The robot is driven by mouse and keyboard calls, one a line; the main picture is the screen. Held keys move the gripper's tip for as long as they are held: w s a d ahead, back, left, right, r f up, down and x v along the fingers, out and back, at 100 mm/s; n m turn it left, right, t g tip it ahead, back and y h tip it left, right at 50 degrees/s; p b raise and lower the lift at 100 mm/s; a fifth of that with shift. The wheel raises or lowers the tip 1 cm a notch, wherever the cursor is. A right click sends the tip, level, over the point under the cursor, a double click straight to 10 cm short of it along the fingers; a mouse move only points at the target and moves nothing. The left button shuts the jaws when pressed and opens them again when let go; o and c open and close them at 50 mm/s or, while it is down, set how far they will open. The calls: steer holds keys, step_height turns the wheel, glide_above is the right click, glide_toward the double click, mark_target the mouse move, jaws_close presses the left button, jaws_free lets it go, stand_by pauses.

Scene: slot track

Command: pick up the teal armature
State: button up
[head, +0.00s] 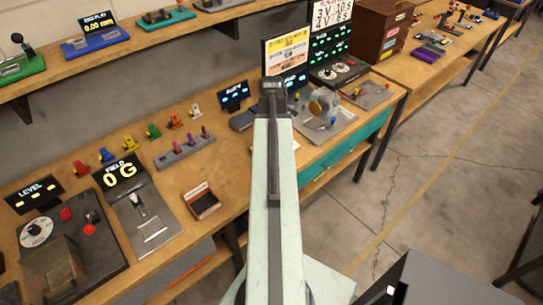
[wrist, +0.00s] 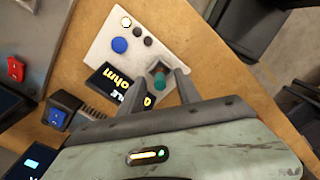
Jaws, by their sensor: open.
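A small teal piece (wrist: 159,83), which looks like the teal armature, shows in the wrist view. It sits in a small pale holder on a white panel (wrist: 103,47). My gripper (wrist: 160,79) is open, and its two grey fingers point toward the teal piece, one on either side of it in the picture. I cannot tell whether a finger touches it or how far above it the tips are. In the head view my arm covers this part of the bench, and I cannot make out the teal piece or the fingers there.
The white panel bears a blue knob (wrist: 119,45) and a black display with yellow "ohm" text (wrist: 119,88). A red switch (wrist: 15,69) is at the left. The wooden bench (head: 240,151) holds several instruments, coloured pieces and a grey slotted block (head: 184,147). A shelf (head: 70,72) runs behind.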

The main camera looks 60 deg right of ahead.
steer(key=shift+f, duration=0.65)
steer(key=shift+r, duration=0.2)
jaws_close()
